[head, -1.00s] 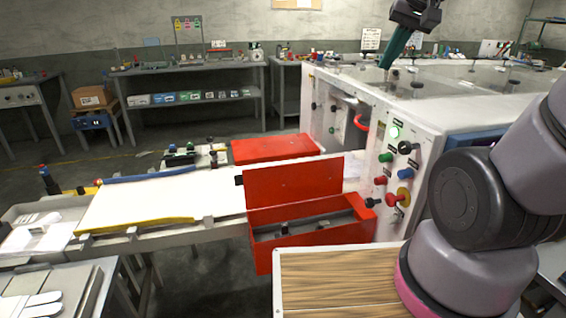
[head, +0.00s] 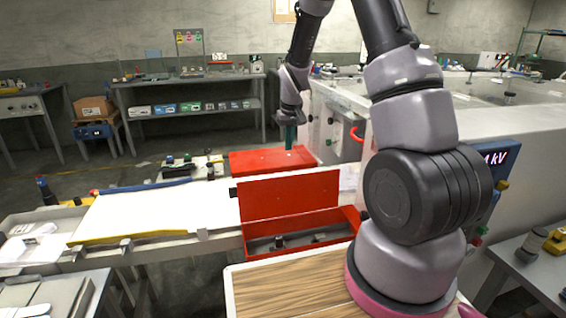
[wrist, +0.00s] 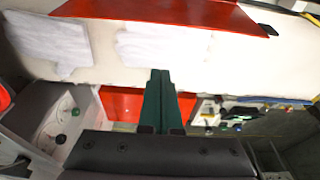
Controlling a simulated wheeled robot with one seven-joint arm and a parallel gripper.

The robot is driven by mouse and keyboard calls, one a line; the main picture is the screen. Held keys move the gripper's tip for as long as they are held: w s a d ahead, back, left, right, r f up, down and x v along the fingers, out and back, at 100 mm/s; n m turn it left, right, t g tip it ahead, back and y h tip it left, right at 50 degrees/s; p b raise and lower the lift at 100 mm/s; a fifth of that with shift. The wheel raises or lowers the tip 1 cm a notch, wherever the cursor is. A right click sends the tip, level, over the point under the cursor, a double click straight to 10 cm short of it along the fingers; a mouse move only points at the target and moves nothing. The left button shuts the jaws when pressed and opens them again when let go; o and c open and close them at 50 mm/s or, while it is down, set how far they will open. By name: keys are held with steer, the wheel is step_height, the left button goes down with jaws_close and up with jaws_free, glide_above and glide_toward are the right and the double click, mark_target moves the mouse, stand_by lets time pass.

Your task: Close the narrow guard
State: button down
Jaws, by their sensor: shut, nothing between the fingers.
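A near red guard (head: 290,197) stands raised and open on the front side of the white conveyor, behind a red open-topped box (head: 305,236). A second red cover (head: 270,161) lies flat on the conveyor's far side. I cannot tell which is called narrow. My gripper (head: 289,146), with green fingers, points down over the right part of the far cover; contact is unclear. In the wrist view, my gripper (wrist: 160,75) is shut and empty, in front of the far cover (wrist: 122,104). The raised guard (wrist: 175,12) crosses the top there.
The white conveyor belt (head: 140,214) carries pale flat pieces in the wrist view (wrist: 50,40). The white machine (head: 335,120) stands right of my gripper, with a red handle (head: 356,134). A wooden-topped surface (head: 285,285) is in front. Shelving (head: 190,108) stands at the back.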

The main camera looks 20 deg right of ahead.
step_height(320, 180, down, 9)
steer(key=s, duration=0.2)
stand_by(0.5)
steer(key=shift+s, duration=0.1)
